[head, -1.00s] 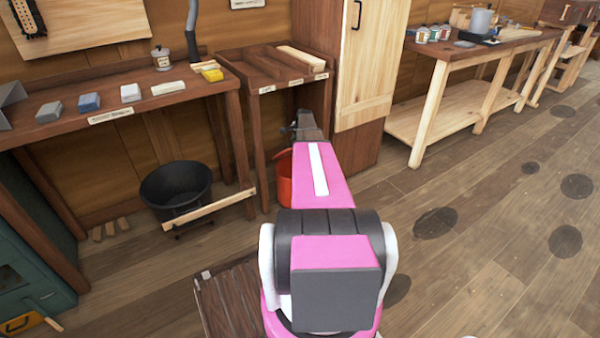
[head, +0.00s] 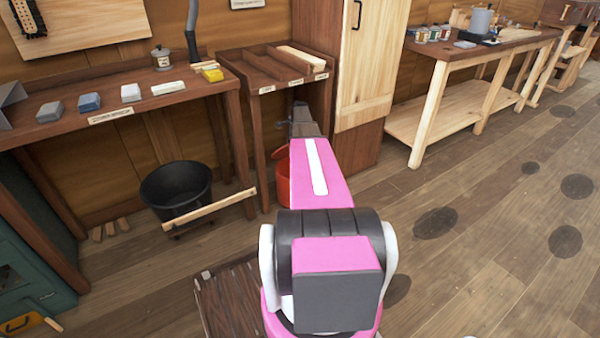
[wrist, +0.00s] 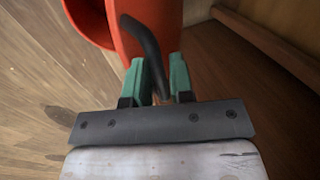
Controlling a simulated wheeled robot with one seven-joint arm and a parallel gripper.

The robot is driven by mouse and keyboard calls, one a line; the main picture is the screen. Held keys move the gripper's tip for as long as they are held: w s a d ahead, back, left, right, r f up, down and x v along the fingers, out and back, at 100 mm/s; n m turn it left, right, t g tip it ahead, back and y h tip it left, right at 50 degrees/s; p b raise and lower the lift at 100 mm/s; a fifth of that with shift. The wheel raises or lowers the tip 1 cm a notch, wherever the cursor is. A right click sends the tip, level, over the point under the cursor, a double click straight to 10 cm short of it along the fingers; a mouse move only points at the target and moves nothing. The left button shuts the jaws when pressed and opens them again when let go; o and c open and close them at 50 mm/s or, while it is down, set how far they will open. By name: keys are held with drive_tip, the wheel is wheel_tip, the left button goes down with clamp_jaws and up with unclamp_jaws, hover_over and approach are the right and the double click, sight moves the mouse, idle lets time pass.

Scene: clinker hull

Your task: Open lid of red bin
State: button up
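The red bin (head: 282,184) stands on the floor under the small side table, mostly hidden behind my arm in the head view. In the wrist view its round wall and dark interior (wrist: 88,20) show at the upper left. A red lid (wrist: 170,20) stands tilted up beside the opening, with a curved black handle (wrist: 143,38) on it. My gripper (wrist: 160,75) has its two green fingers on either side of the handle and appears shut on it. My gripper is hidden in the head view.
A black bucket (head: 176,190) stands on the floor to the left, with a wooden bar (head: 210,209) in front of it. The side table (head: 262,85) and a wooden cabinet (head: 368,60) stand close around the bin. The floor (head: 480,230) to the right is open.

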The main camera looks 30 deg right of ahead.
drive_tip(key=o, duration=0.4)
drive_tip(key=shift+v, duration=3.55)
drive_tip(key=shift+f, duration=0.1)
